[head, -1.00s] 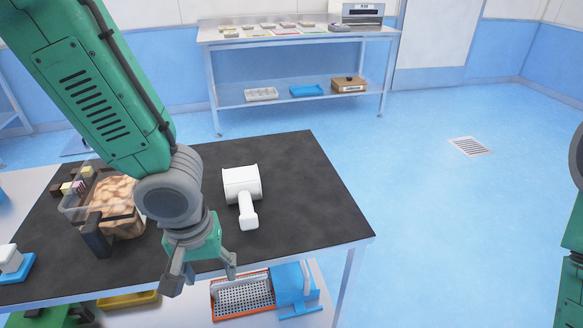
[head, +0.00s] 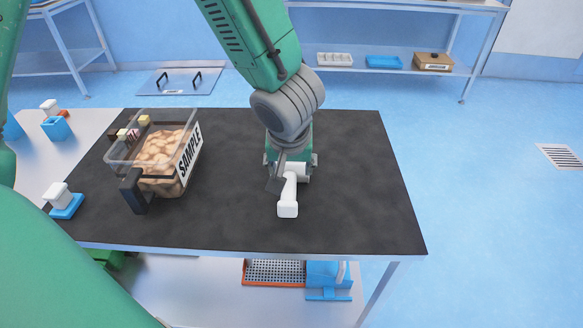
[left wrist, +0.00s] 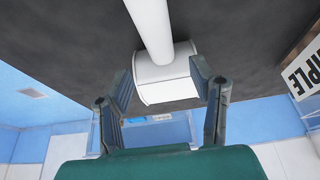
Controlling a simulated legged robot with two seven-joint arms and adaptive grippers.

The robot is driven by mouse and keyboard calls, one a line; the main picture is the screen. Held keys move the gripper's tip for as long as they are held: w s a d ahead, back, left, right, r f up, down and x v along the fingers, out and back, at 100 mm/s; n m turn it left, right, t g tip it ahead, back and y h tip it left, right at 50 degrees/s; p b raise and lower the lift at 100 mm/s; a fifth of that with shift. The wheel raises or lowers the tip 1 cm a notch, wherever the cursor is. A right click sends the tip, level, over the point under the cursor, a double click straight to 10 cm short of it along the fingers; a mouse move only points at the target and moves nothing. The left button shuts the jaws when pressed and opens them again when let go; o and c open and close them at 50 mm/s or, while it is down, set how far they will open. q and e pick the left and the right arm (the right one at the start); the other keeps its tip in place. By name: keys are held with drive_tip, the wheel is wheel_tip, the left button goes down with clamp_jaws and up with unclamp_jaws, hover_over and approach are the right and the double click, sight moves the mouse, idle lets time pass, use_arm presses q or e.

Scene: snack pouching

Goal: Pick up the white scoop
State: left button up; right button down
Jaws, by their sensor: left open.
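The white scoop (head: 288,207) lies on the black table top (head: 345,190), its handle pointing toward the near edge. My left gripper (head: 288,177) is over the scoop and hides part of it in the head view. In the left wrist view the scoop (left wrist: 152,28) shows its handle and wide head, and the open fingers of my left gripper (left wrist: 160,80) stand on either side of the head. I cannot tell whether they touch it. My right gripper is not in view.
A clear bin (head: 165,185) marked SAMPLE, full of brown-and-tan food, stands left of the scoop. A white-and-blue item (head: 64,202) is at the far left. A perforated tray (head: 272,271) sits on the lower shelf. The table's right side is clear.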

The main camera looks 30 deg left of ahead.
sight(290, 180)
use_arm(q)
wheel_tip(290, 180, down, 4)
drive_tip(key=shift+a+f, duration=0.1)
drive_tip(key=shift+f, duration=0.05)
drive_tip(key=shift+w+a+f, duration=0.15)
drive_tip(key=shift+w+f, duration=0.15)
drive_tip(key=shift+f, duration=0.15)
drive_tip(key=shift+s, duration=0.1)
clamp_jaws()
